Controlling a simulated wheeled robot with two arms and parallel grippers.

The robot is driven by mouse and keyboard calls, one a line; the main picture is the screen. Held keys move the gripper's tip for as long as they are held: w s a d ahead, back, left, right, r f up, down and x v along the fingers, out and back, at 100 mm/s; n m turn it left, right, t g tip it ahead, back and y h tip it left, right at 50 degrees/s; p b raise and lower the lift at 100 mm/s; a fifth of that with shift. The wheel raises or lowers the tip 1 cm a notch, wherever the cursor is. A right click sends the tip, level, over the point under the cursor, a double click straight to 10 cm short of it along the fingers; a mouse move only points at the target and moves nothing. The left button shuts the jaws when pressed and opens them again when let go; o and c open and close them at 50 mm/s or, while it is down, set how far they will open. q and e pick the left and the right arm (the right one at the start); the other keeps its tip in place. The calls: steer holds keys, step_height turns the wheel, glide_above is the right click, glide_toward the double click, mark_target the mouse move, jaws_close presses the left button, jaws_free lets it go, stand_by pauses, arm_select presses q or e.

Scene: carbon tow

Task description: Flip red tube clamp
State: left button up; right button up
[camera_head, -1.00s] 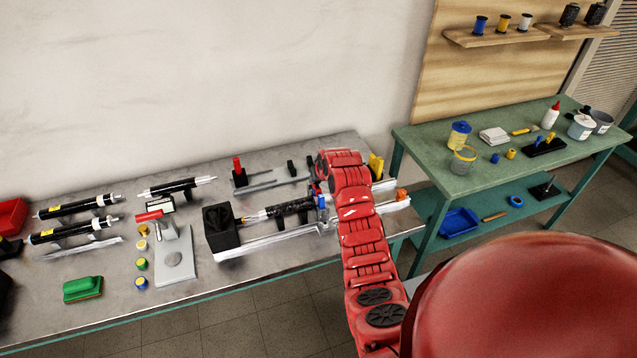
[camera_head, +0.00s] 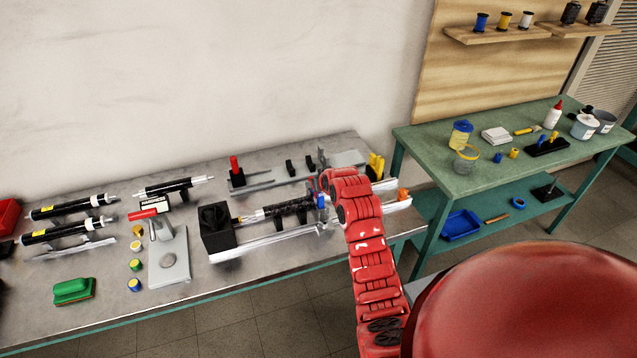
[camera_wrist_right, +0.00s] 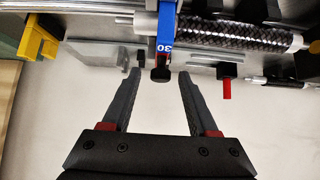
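The red tube clamp is a black block with an upright red handle (camera_head: 234,165) at the left end of the back rail. Its red part also shows in the right wrist view (camera_wrist_right: 226,88), right of the fingers. My right gripper (camera_wrist_right: 158,72) is open, with nothing held. A black knob (camera_wrist_right: 160,75) under a blue clamp marked 30 (camera_wrist_right: 166,28) appears between its fingertips; contact cannot be told. In the head view my right arm (camera_head: 365,240) reaches over the rails and the hand is mostly hidden. My left gripper is not in view.
A black braided tube (camera_head: 285,208) lies along the front rail beside a black block (camera_head: 216,230). Small black clamps (camera_head: 290,167) stand on the back rail, with yellow parts (camera_head: 376,165) at right. A hardness tester (camera_head: 168,255) stands left. The green table (camera_head: 430,150) is at right.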

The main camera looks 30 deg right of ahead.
steer(key=shift+s+a+r+b, duration=0.1)
steer(key=shift+s+r+b, duration=0.25)
steer(key=shift+s, duration=0.1)
steer(key=b+v, duration=0.1)
steer(key=v, duration=1.5)
steer(key=shift+r, duration=0.15)
